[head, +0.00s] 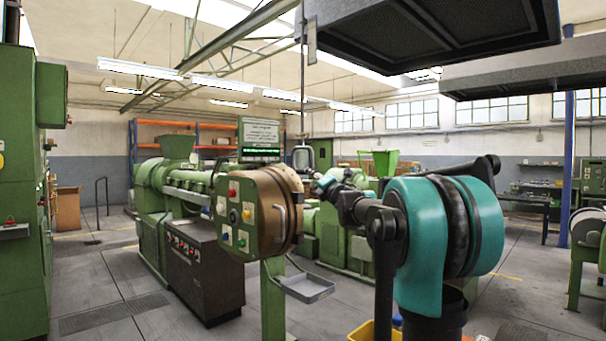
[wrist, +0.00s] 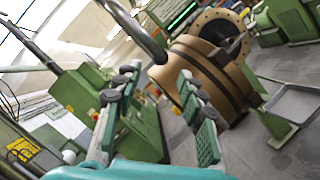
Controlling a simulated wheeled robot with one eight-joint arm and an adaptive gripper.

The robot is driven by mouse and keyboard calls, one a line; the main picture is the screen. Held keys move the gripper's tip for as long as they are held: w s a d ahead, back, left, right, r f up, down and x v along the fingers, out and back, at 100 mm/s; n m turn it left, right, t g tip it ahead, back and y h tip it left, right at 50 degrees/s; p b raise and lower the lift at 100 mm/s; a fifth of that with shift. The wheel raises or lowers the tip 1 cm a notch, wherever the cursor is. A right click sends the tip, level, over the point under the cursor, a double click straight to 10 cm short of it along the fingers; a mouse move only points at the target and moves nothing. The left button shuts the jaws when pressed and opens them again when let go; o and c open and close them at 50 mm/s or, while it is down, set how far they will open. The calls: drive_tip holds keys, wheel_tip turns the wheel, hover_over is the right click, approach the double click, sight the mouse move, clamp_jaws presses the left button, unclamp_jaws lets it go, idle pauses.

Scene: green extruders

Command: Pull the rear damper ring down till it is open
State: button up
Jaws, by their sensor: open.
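A grey pull ring (head: 302,158) hangs on a thin rod below the left end of the near dark hood (head: 430,40). Whether this is the rear damper's ring, I cannot tell. My gripper (head: 320,182) is just below and right of the ring in the head view. In the wrist view, my gripper (wrist: 158,76) has its two fingers spread, with nothing held between them. A thick grey curved bar (wrist: 140,30), apparently part of the ring, runs from the top edge to just beyond the fingertips. Contact with it cannot be told.
A brown round extruder head with a button panel (head: 240,215) stands left of my arm, with a grey tray (head: 307,288) below it. A second hood (head: 530,75) hangs at the upper right. Open floor (head: 110,275) lies at the left.

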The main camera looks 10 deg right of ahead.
sight(303, 172)
drive_tip(key=x, duration=0.9)
clamp_jaws()
